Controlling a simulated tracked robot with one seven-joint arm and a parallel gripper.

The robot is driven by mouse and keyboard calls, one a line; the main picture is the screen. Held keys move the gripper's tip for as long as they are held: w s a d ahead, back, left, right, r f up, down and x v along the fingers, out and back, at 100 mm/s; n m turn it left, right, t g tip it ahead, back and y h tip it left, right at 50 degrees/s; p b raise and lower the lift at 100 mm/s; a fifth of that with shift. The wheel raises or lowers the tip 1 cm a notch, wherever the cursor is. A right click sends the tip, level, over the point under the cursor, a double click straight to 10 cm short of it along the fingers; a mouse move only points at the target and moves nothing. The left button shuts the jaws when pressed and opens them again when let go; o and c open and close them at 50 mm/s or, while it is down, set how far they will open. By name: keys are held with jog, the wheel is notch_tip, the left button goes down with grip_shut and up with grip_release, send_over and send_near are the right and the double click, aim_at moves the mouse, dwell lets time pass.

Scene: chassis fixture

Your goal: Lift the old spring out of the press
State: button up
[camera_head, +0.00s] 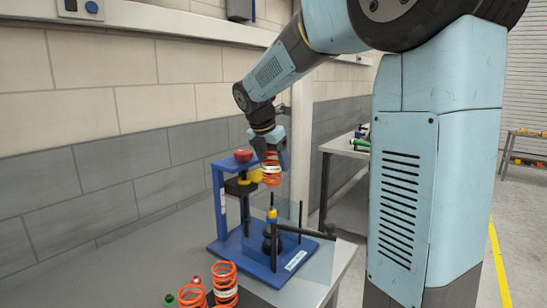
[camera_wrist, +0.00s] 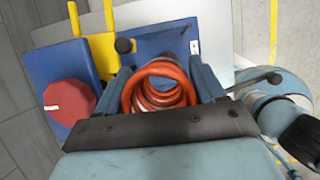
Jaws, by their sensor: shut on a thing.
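An orange coil spring (camera_head: 271,178) hangs between the fingers of my gripper (camera_head: 272,160), which is shut on it. The blue press (camera_head: 219,205) stands below on the bench, with a red knob on top and a yellow part by its head. The spring is in the air above the press base, over the dark post with a yellow collar, and looks clear of it. In the wrist view the spring (camera_wrist: 160,88) sits between the two fingers of my gripper (camera_wrist: 163,92). The red knob (camera_wrist: 69,100) is to its left there.
Two more orange springs, a near one (camera_head: 223,285) with a white band and another (camera_head: 193,296), stand at the bench's front. A small green-topped item (camera_head: 169,299) is beside them. A clear panel and dark bars stand around the press base. A wall is behind.

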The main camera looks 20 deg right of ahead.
aim_at(273, 177)
jog(key=shift+f, duration=2.65)
